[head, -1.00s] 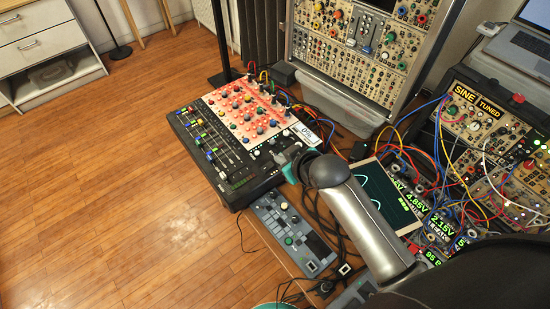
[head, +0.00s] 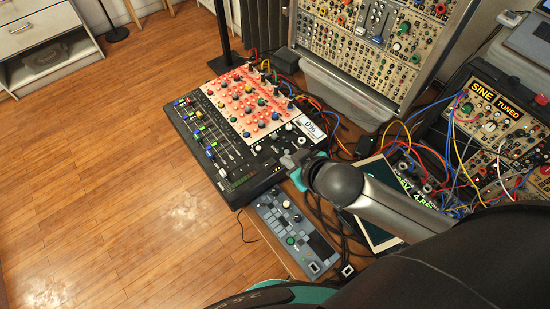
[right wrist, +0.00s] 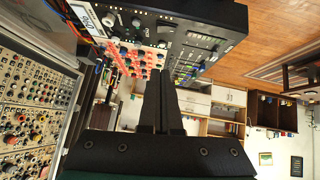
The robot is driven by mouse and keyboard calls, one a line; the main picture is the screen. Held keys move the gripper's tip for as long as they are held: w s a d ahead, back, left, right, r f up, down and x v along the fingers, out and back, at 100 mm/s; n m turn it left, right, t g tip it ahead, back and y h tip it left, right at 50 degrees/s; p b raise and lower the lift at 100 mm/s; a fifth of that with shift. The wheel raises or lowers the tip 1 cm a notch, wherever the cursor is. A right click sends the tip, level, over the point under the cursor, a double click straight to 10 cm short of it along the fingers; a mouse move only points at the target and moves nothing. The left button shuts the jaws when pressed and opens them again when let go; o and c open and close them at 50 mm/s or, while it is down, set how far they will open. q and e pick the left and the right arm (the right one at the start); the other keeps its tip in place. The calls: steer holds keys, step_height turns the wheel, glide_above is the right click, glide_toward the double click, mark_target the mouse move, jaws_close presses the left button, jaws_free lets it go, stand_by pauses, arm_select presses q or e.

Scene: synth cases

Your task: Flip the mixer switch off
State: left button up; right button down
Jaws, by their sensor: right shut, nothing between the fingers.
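The mixer (head: 245,130) is a black box with a red-and-white knob panel and a row of coloured faders, sitting on the table in the head view. It also shows at the top of the right wrist view (right wrist: 215,27). My right gripper (head: 285,160) is at the mixer's near right corner, with its fingers shut and empty. In the right wrist view the closed fingers (right wrist: 160,75) point towards the mixer. I cannot tell whether they touch it. The switch itself is too small to make out. My left gripper is not in view.
A small grey controller (head: 295,235) lies in front of the mixer. A tablet (head: 372,232) lies beneath my right arm. Modular synth racks (head: 380,35) with many patch cables stand behind and to the right. Open wooden floor (head: 110,180) lies to the left.

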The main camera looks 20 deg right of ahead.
steer(key=b, duration=0.2)
glide_above(270, 159)
steer(key=s, duration=0.3)
step_height(270, 159, down, 7)
steer(key=shift+w+d, duration=0.1)
steer(key=shift+w, duration=0.05)
step_height(270, 159, down, 2)
steer(key=shift+d+f+b, duration=0.15)
steer(key=shift+f+b, duration=0.05)
steer(key=shift+b, duration=0.25)
steer(key=shift+d+f, duration=0.1)
steer(key=shift+f, duration=0.7)
steer(key=shift+f, duration=0.1)
